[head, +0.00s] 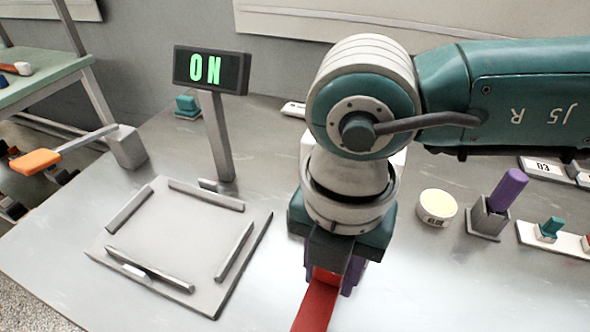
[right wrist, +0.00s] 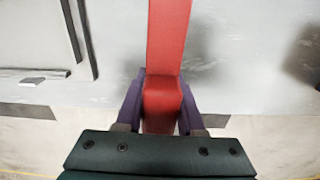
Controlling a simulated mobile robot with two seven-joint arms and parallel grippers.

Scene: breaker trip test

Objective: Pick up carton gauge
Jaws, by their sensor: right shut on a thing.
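A long, flat red bar, which looks to be the carton gauge (head: 316,306), runs out of the bottom edge of the head view. It also shows in the right wrist view (right wrist: 168,40), where it reaches past the top edge. My right gripper (head: 332,274) points down, with its purple fingers shut on the thicker red end of the gauge. In the right wrist view a finger lies on each side of that end. The far end of the gauge is out of the head view. I cannot tell whether it touches the table. My left gripper is not in view.
A square plate (head: 178,243) with raised grey bars lies left of my gripper. Behind it stands a post with a display (head: 211,70) reading ON.

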